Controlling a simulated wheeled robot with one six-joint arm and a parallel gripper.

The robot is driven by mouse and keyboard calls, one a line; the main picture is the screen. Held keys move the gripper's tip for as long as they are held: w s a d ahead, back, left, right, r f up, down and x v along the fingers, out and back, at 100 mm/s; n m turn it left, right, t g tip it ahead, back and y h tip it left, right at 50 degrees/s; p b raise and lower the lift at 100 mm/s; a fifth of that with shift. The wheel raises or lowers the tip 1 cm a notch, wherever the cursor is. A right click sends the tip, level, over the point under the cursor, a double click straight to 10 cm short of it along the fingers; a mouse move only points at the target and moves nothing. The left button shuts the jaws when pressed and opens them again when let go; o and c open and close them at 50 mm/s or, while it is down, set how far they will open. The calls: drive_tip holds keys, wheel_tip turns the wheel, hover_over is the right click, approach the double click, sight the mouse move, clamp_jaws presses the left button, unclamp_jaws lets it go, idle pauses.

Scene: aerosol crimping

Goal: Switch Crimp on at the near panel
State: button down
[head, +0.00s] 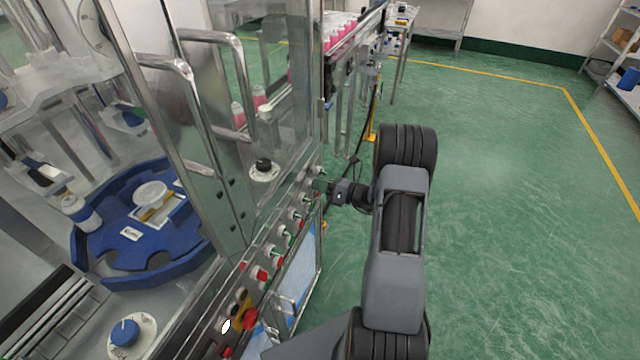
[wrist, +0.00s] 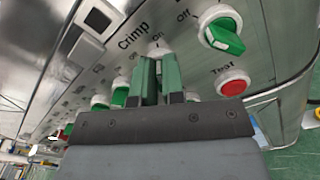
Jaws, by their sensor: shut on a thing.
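The near panel (head: 285,228) is the slanted front strip of the machine and carries a row of switches and buttons. In the wrist view the Crimp label (wrist: 132,30) is at the upper left of my gripper (wrist: 158,78). The Crimp switch (wrist: 158,50) shows its pale collar just beyond the fingertips, and my gripper is shut on it. The turning angle of its handle is mostly hidden by my fingers. In the head view my gripper (head: 323,185) reaches the panel from the right, near the far end of the switch row.
A green-handled switch (wrist: 221,30) and a red Test button (wrist: 234,82) sit to the right of my gripper. More green switches (wrist: 120,94) lie to the left. A red emergency button on yellow (head: 244,316) is at the panel's near end. Open green floor (head: 500,220) lies right.

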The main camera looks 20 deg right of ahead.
drive_tip(key=c, duration=1.2)
unclamp_jaws()
drive_tip(key=b+v, duration=0.1)
drive_tip(key=v, duration=1.3)
drive_tip(key=shift+b, duration=0.3)
drive_tip(key=shift+a, duration=0.15)
